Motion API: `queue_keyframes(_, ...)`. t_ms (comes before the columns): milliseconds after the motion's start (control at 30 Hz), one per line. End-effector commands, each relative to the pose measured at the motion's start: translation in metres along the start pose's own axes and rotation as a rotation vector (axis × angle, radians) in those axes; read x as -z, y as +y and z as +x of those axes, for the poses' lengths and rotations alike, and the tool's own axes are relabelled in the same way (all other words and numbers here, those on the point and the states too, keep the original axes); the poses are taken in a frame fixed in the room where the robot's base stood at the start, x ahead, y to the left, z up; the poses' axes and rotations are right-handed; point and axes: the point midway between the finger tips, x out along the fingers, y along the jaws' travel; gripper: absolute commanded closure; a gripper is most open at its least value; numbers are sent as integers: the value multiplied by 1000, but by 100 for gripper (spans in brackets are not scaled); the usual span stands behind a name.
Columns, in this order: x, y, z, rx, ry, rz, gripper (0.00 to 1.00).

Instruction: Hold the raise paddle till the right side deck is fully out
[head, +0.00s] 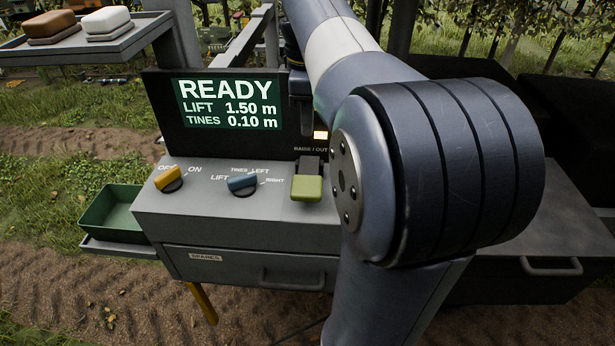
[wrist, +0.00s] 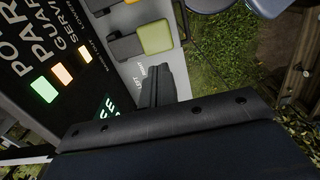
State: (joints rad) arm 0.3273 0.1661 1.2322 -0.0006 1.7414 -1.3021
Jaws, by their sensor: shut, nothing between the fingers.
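The raise paddle is a light green block (head: 307,187) on the console, below the "RAISE / OUT" label. It also shows in the wrist view (wrist: 156,37), with a dark block beside it. My gripper (head: 302,124) is partly hidden by my arm in the head view. In the wrist view, its dark fingers (wrist: 161,80) are shut and empty, below the paddle in the picture and apart from it there. The blue selector knob (head: 242,181) appears turned toward RIGHT. The display (head: 228,103) reads READY, LIFT 1.50 m, TINES 0.10 m. I cannot identify the right side deck.
An orange knob (head: 168,177) appears turned toward ON. A green bin (head: 110,213) stands left of the console. A grey tray (head: 95,44) with brown and white blocks is at upper left. A drawer (head: 250,268) is below. My arm covers the right half.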

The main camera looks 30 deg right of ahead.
Motion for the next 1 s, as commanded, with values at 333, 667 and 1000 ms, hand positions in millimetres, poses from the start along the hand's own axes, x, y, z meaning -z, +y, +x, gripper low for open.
queue_keyframes(333, 0, -1, 53, 5, -1, -2, 100)
queue_keyframes(667, 0, -1, 117, 4, -1, -2, 100)
queue_keyframes(1000, 0, 0, 139, 1, 0, -2, 100)
